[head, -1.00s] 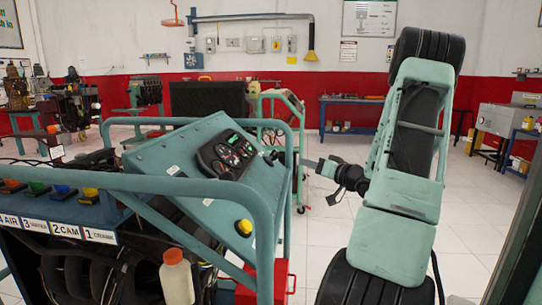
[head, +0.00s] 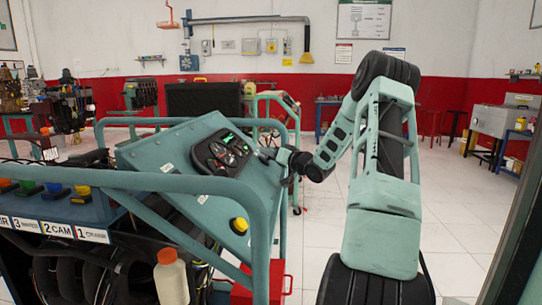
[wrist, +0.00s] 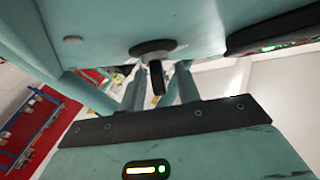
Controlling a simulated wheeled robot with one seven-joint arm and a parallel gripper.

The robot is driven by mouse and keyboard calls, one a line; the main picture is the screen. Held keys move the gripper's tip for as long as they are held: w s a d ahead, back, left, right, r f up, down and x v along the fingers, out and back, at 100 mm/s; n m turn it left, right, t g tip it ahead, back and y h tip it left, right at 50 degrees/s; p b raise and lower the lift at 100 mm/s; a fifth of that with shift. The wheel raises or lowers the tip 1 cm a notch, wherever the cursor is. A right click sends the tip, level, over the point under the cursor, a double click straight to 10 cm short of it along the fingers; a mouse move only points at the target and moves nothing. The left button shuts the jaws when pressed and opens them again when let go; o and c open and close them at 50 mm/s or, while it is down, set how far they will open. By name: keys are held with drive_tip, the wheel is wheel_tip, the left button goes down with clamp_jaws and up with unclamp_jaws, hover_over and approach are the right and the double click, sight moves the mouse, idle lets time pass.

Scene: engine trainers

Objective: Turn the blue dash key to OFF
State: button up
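The dash panel (head: 180,150) is a sloping teal board with a dark gauge cluster. In the wrist view a dark key (wrist: 157,78) sticks out from a round black bezel (wrist: 152,48) on the teal panel. Its blue colour does not show, and I cannot read its position marks. My gripper (head: 264,155) is at the panel's right side, beside the gauges, and covers the key in the head view. In the wrist view its two fingers stand apart, one on each side of the key, with gaps visible. Whether the fingertips touch the panel is unclear.
A teal tube rail (head: 190,183) runs around the panel. A yellow knob (head: 239,226) sits low on the panel. The gauge cluster (head: 225,152) is left of my gripper. A bottle (head: 171,278) and a red box (head: 262,283) are below.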

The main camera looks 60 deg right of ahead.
clamp_jaws()
drive_tip(key=shift+n+y, duration=0.3)
drive_tip(key=n+t+y+p, duration=0.1)
drive_tip(key=n+y, duration=0.3)
drive_tip(key=shift+n, duration=0.4)
drive_tip(key=n+y, duration=0.5)
drive_tip(key=shift+y+b, duration=0.3)
drive_tip(key=shift+b, duration=0.05)
drive_tip(key=shift+n+g+y, duration=0.6)
drive_tip(key=shift+n+y, duration=0.2)
drive_tip(key=shift+n, duration=0.4)
